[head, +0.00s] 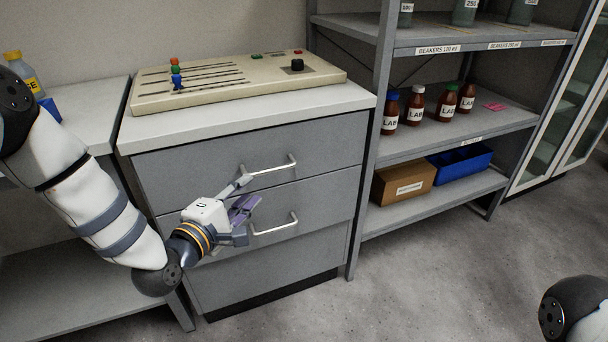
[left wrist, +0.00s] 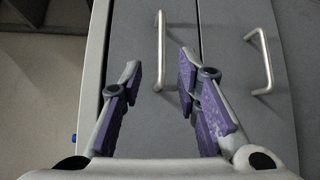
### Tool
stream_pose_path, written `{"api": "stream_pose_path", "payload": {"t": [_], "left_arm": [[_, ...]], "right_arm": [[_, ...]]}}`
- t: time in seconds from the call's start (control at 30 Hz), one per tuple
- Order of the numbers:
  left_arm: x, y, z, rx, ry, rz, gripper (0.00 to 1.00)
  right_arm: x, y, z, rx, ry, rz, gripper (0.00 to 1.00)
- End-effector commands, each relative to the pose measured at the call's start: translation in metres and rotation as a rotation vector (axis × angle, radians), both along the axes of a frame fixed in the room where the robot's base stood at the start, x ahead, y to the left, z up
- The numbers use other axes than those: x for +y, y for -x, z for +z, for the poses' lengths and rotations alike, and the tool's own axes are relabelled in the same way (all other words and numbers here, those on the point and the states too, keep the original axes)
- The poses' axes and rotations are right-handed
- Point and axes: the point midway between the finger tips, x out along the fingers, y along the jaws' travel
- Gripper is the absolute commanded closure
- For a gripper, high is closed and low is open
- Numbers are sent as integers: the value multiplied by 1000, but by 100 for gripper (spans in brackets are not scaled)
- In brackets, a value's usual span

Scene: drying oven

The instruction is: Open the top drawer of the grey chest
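The grey chest (head: 345,145) has several drawers, all shut. Its top drawer (head: 200,160) has a silver bar handle (head: 280,169); the same handle shows in the left wrist view (left wrist: 160,48), lined up between the fingertips. My left gripper (head: 248,194) is open and empty in front of the chest, its upper finger close to the left end of the top handle. In the left wrist view its purple-padded fingers (left wrist: 159,72) are spread apart; whether they touch the handle I cannot tell. My right gripper is out of view.
A beige panel with coloured knobs (head: 230,85) lies on the chest top. A shelf rack (head: 450,135) with brown bottles stands to the right. The floor (head: 430,270) in front is clear.

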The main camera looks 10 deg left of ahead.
Motion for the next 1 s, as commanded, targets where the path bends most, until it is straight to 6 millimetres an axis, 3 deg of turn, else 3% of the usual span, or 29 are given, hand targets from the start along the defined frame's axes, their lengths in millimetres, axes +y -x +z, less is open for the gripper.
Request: {"api": "stream_pose_path", "payload": {"t": [0.3,0.43,0.8,0.93,1.0], "left_arm": [[-16,-74,-14,4,-7,-2,70],[-21,-96,-17,6,-6,-2,70],[-23,-107,-16,6,-4,0,70],[-23,-107,-16,6,-5,-1,97],[-23,-107,-16,6,-5,-1,100]], "right_arm": [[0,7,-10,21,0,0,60],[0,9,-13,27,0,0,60],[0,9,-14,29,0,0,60],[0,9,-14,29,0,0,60],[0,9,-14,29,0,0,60]]}}
